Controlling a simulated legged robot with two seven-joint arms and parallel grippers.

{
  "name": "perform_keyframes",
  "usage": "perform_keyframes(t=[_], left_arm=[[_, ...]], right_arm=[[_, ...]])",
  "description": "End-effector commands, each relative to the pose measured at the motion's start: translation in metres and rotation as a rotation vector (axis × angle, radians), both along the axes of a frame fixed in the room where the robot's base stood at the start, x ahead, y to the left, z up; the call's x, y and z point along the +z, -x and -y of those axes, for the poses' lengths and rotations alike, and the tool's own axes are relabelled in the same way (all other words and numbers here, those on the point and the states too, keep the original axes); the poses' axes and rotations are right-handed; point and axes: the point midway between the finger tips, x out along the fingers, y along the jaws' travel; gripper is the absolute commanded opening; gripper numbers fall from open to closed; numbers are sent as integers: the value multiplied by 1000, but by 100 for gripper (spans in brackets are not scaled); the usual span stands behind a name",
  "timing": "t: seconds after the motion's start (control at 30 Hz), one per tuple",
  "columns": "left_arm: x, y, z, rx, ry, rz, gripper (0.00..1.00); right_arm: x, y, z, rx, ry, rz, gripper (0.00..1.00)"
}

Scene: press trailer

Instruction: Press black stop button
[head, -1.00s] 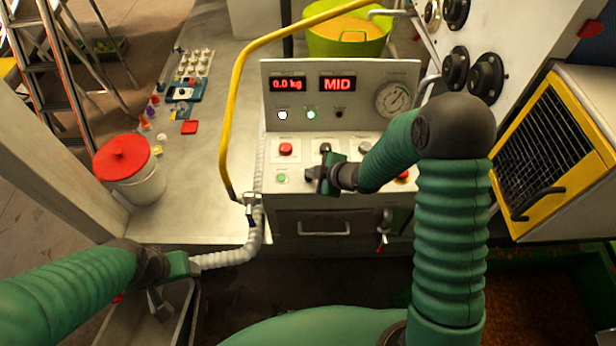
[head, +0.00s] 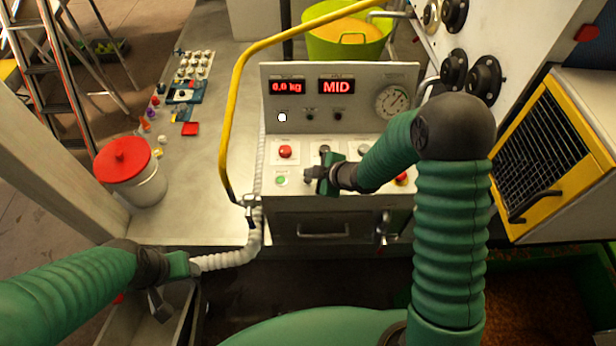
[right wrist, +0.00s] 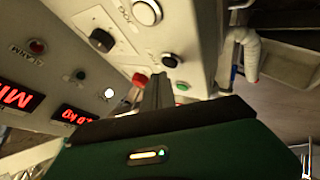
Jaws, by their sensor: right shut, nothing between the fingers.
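The black stop button (right wrist: 170,61) shows in the right wrist view just beyond my right fingertips, beside the green button (right wrist: 182,86). I cannot tell whether the tips touch the black button. My left gripper (head: 158,303) is low at the left, beside the white hose; its fingers are too unclear to read.
A red button (head: 285,151) and a black knob (head: 325,149) sit in the panel's upper row. The display (head: 337,86) reads MID. A yellow rail (head: 233,110) arches left of the panel. A red-lidded bucket (head: 124,160) stands on the left worktop.

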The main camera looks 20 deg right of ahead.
Motion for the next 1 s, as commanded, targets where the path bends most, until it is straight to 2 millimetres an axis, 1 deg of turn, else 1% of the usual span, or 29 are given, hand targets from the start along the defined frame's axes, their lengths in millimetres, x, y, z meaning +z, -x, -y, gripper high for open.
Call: perform_keyframes(t=[0.27, 0.77, 0.83, 1.0], left_arm=[[1, 0, 0, 0, 0, 0, 59], [45, 0, 0, 0, 0, 0, 59], [46, 0, 0, 0, 0, 0, 59], [44, 0, 0, 0, 0, 0, 59]], right_arm=[[1, 0, 0, 0, 0, 0, 0], [50, 0, 0, 1, 0, 1, 0], [52, 0, 0, 2, 0, 0, 0], [49, 0, 0, 1, -1, 0, 0]])
